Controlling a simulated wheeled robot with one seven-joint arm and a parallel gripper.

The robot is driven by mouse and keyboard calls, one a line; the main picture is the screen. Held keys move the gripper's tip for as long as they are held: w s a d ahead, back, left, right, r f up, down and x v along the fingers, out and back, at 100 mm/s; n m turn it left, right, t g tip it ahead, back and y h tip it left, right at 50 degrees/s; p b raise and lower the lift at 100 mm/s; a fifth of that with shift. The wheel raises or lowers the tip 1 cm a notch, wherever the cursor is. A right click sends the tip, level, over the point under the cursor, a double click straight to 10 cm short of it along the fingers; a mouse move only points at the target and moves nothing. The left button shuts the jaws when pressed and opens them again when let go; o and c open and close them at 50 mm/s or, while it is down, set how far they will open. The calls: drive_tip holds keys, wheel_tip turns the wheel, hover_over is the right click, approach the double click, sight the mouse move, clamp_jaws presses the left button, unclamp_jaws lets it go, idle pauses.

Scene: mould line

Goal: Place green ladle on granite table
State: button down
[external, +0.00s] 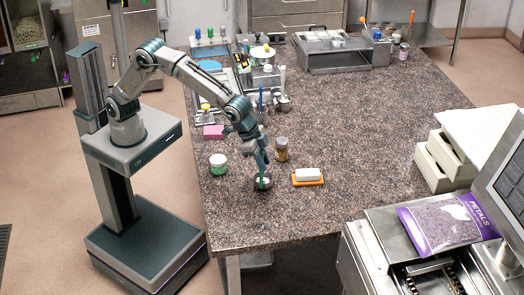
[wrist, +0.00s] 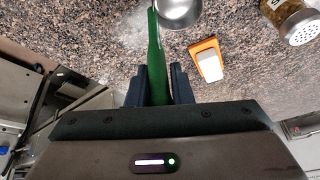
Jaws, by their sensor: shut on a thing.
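The green ladle (wrist: 157,60) has a long green handle and a round metal bowl. In the wrist view its handle runs up between the two jaws of my gripper (wrist: 165,78), which are shut on it. In the external view the ladle's bowl (external: 262,183) hangs at or just above the granite table (external: 350,140), near its front edge; I cannot tell whether it touches. My gripper (external: 261,160) is above the bowl, pointing down. The speckled granite also shows in the wrist view (wrist: 235,75).
An orange tray with a white block (external: 308,176) lies right of the ladle. A brown shaker jar (external: 281,150) stands behind it, and a green-labelled tub (external: 218,164) to the left. A pink block (external: 213,132) is farther back. The table's middle right is clear.

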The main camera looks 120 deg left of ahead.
drive_tip(key=shift+f, duration=0.25)
drive_tip(key=shift+f, duration=0.15)
drive_tip(key=c, duration=1.3)
unclamp_jaws()
